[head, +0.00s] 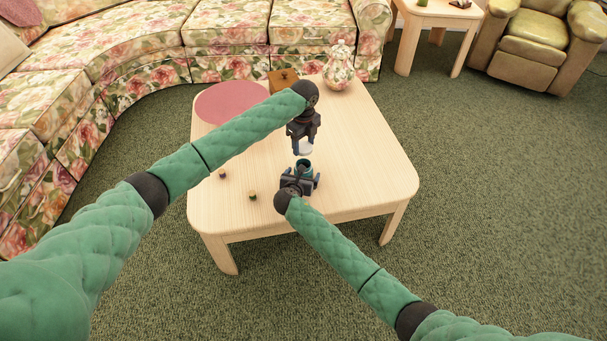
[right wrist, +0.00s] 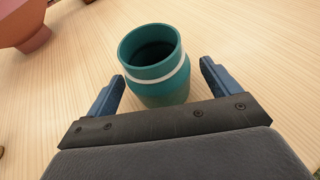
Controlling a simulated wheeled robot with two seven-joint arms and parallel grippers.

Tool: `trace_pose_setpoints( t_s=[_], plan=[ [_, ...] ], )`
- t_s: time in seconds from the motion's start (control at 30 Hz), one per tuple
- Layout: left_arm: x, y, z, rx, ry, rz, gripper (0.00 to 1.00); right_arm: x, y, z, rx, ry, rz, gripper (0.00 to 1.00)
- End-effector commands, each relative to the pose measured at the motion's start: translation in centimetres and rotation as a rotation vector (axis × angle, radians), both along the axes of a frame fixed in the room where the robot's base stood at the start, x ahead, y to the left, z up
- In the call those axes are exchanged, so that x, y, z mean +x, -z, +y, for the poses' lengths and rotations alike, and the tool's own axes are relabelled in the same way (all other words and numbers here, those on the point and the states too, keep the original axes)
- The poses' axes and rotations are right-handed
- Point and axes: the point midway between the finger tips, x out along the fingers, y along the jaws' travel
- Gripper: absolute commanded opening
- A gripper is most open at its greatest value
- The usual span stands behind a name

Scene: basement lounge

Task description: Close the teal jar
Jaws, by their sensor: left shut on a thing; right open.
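The teal jar (head: 304,163) stands upright near the middle of the pale wooden table. In the right wrist view the jar (right wrist: 153,68) has a white band, an uncovered mouth and a dark inside. My right gripper (head: 301,178) is open at table level, with one finger on each side of the jar and gaps visible beside it. My left gripper (head: 303,146) is above the jar, pointing down, shut on a small whitish thing (head: 305,150) that looks like a lid. The fingers partly hide it, and it appears just above the jar mouth.
On the table (head: 375,175) are a large pink round bowl-like thing (head: 225,103), a wooden box (head: 278,76), a floral vase (head: 339,72) and small blocks (head: 252,195) at the left front. The table's right side is clear. A floral sofa (head: 225,30) curves behind.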

Motion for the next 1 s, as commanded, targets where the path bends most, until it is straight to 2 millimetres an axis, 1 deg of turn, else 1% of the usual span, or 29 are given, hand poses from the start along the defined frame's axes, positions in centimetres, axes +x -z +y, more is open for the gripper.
trace_pose_setpoints(
  t_s=[0.1, 0.2, 0.5, 0.53, 0.57, 0.6, 0.67, 0.7, 0.83, 0.87, 1.0],
  plan=[
    [0.01, 0.0, -0.01, 0.0, 0.0, 0.0, 0.33, 0.86, 0.28, -0.17, 0.0, -0.001, -0.001, 0.88],
    [0.01, 0.0, -0.01, 0.0, 0.0, 0.0, 0.33, 1.16, 0.42, -0.24, 0.001, -0.001, -0.001, 0.88],
    [-0.01, 0.0, -0.01, 0.0, 0.0, 0.0, 0.33, 1.25, 0.48, -0.28, 0.001, -0.001, -0.001, 0.88],
    [-0.01, 0.0, -0.01, 0.0, 0.0, 0.0, 0.33, 1.24, 0.48, -0.29, 0.001, -0.001, -0.001, 0.85],
    [-0.01, 0.0, -0.01, 0.0, 0.0, 0.0, 0.33, 1.24, 0.48, -0.29, 0.001, -0.001, -0.001, 0.79],
    [-0.01, 0.0, -0.01, 0.0, 0.0, 0.0, 0.33, 1.24, 0.48, -0.29, 0.001, -0.001, -0.001, 0.71],
    [-0.01, 0.0, -0.01, 0.0, 0.0, 0.0, 0.33, 1.23, 0.48, -0.28, 0.001, -0.001, -0.001, 0.59],
    [-0.01, 0.0, -0.01, 0.0, 0.0, 0.0, 0.33, 1.23, 0.48, -0.29, 0.001, -0.001, -0.001, 0.51],
    [-0.01, 0.0, -0.01, 0.0, 0.0, 0.0, 0.33, 1.23, 0.48, -0.29, 0.001, -0.001, -0.001, 0.26],
    [-0.01, 0.0, -0.01, 0.0, 0.0, 0.0, 0.33, 1.23, 0.48, -0.29, 0.001, -0.001, -0.001, 0.22],
    [-0.02, 0.38, -0.01, 0.0, 0.0, 0.0, 0.33, 1.22, 0.49, -0.3, 0.001, -0.001, -0.001, 0.22]
  ],
)
